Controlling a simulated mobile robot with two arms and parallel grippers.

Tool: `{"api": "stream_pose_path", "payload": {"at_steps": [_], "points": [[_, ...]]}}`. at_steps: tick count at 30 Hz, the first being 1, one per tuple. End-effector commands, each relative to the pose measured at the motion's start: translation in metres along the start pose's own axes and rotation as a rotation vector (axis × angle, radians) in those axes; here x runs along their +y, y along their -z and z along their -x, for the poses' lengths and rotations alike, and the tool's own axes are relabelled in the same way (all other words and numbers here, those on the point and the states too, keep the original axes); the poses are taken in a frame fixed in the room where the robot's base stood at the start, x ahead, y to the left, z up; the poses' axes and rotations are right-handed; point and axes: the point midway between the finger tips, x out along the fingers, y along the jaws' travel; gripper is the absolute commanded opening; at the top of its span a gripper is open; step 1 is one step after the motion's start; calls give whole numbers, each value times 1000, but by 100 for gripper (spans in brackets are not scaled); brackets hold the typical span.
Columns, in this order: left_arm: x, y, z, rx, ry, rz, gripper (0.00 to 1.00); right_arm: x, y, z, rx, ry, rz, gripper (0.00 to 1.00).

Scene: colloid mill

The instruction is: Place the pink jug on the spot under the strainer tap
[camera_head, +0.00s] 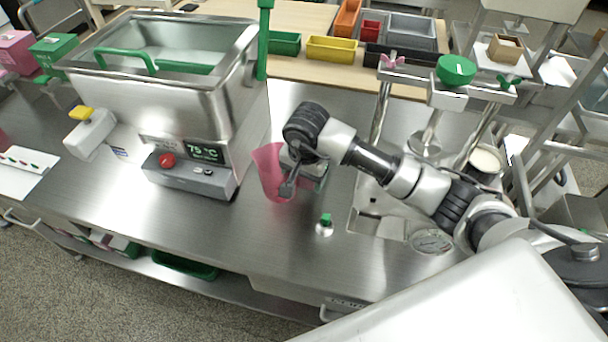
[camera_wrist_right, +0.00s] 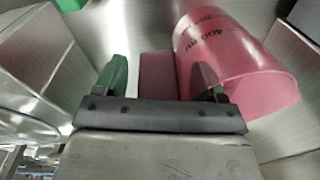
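The pink jug (camera_head: 268,172) stands on the steel counter in the head view, right of the steel tank. My right gripper (camera_head: 290,186) is at the jug's right side. In the right wrist view the jug (camera_wrist_right: 232,62) shows its "400" marking and its open rim. A dark pink handle-like part (camera_wrist_right: 158,76) lies between the two green fingers of the right gripper (camera_wrist_right: 160,78). The fingers are spread, with a gap showing on the left. Contact on the right cannot be told. My left gripper is out of view. I cannot clearly identify the strainer tap or its spot.
A steel tank (camera_head: 165,100) with a control box (camera_head: 190,175) stands left of the jug. A small green-topped metal fitting (camera_head: 325,224) is in front. A steel frame with a green knob (camera_head: 456,70) stands at right.

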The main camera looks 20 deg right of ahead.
Motion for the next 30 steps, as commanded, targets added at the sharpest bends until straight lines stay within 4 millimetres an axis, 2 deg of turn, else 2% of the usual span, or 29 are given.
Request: {"api": "stream_pose_path", "payload": {"at_steps": [9, 12, 14, 24, 30], "points": [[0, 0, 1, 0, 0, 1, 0, 0, 0, 1, -1, 0, 1, 80], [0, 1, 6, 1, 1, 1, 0, 0, 0, 5, -2, 0, 1, 80], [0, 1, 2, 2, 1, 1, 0, -1, 0, 10, 1, 2, 1, 80], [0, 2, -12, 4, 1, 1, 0, -1, 1, 79, 5, 4, 3, 80], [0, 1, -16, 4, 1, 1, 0, -1, 1, 111, 1, 1, 0, 80]]}}
